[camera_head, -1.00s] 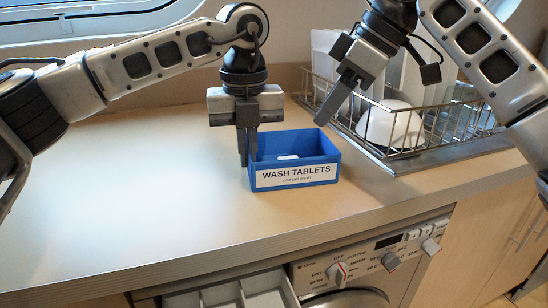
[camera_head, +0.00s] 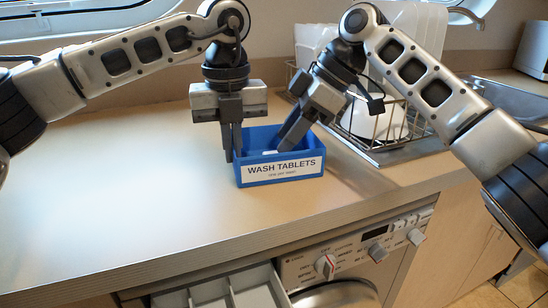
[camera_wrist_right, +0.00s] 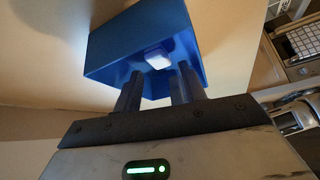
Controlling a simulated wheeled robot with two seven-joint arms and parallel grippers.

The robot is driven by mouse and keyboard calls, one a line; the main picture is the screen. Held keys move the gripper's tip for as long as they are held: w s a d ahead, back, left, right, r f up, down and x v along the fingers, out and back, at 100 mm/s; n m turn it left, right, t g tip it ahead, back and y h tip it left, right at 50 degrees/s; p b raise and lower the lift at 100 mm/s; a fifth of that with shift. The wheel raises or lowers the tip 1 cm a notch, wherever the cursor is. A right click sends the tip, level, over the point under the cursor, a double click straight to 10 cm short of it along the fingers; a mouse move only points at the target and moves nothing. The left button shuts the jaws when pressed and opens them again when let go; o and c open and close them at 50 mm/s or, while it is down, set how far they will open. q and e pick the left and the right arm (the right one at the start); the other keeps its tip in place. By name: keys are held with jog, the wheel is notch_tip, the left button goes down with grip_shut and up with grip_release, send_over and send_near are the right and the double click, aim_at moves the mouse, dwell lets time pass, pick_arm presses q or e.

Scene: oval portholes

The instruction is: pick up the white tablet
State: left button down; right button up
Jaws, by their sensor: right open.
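The white tablet (camera_head: 270,152) lies inside the open blue box labelled "WASH TABLETS" (camera_head: 243,174). In the right wrist view the tablet (camera_wrist_right: 158,59) shows plainly on the box floor. My right gripper (camera_head: 284,147) slants down into the box from the right. Its two fingers (camera_wrist_right: 157,84) are apart, with nothing between them, and the tablet lies just beyond their tips. My left gripper (camera_head: 232,155) points down at the box's left wall, its fingers close together and apparently shut on that wall. The exact contact is partly hidden.
A wire dish rack (camera_head: 410,135) with white dishes stands behind and right of the box. The countertop (camera_head: 120,190) left of the box is clear. A washing machine (camera_head: 350,255) with an open drawer (camera_head: 235,292) is below the front edge.

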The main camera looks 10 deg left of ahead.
jog(key=x, duration=0.3)
jog(key=shift+f, duration=0.25)
jog(key=shift+c, duration=0.3)
jog(key=c, duration=0.8)
jog(key=shift+r, duration=0.1)
